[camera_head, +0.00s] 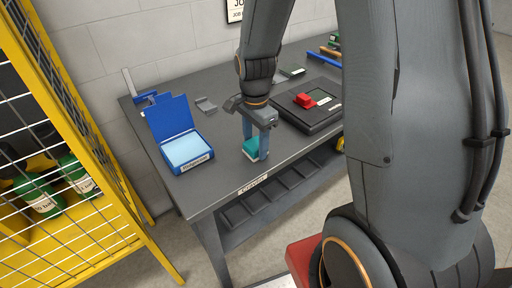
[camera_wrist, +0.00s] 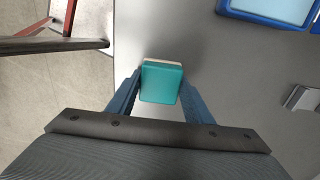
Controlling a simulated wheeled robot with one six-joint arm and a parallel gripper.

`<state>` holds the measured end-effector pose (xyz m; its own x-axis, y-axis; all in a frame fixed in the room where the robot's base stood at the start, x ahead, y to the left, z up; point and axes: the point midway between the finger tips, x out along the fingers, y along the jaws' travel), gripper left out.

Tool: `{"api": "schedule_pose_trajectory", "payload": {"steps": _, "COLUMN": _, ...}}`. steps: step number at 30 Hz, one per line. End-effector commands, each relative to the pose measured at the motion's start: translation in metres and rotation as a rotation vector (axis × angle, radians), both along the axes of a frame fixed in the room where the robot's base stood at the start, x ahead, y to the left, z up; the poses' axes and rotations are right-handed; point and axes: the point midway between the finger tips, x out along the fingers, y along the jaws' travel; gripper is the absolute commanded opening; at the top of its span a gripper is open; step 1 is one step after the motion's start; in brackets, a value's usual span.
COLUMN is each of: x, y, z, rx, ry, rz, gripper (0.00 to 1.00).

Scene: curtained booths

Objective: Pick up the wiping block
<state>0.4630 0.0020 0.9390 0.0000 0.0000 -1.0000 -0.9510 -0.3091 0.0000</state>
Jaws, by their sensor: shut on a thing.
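The wiping block is a small teal block with a pale layer along one edge. In the head view the wiping block (camera_head: 251,147) is near the front edge of the grey table (camera_head: 205,190). My gripper (camera_head: 257,146) points down over it, one blue finger on each side. In the wrist view the wiping block (camera_wrist: 161,82) sits between the two blue fingers of my gripper (camera_wrist: 160,92), which are shut on it. I cannot tell whether the block still touches the table top. The lower part of the block is partly hidden by the fingers.
A blue open box with a light blue pad (camera_head: 186,150) stands left of my gripper. A black case (camera_head: 308,112) with a red block (camera_head: 305,100) lies to the right. A small grey bracket (camera_head: 206,104) is behind. A yellow cage (camera_head: 75,150) stands left of the table.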

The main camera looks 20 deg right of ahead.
Motion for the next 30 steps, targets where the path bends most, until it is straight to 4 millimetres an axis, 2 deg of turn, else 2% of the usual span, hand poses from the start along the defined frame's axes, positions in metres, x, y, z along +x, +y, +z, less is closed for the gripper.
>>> {"api": "schedule_pose_trajectory", "payload": {"steps": 5, "x": 0.000, "y": 0.000, "z": 0.002, "rx": 0.000, "ry": -0.001, "rz": 0.000, "gripper": 0.24}}
{"api": "schedule_pose_trajectory", "payload": {"steps": 11, "x": 0.001, "y": 0.000, "z": 0.015, "rx": 0.000, "ry": -0.003, "rz": 0.000, "gripper": 0.24}}
{"api": "schedule_pose_trajectory", "payload": {"steps": 24, "x": 0.001, "y": 0.000, "z": 0.083, "rx": 0.000, "ry": -0.003, "rz": 0.000, "gripper": 0.24}}
{"api": "schedule_pose_trajectory", "payload": {"steps": 30, "x": 0.001, "y": 0.000, "z": 0.099, "rx": 0.000, "ry": -0.002, "rz": 0.000, "gripper": 0.24}}
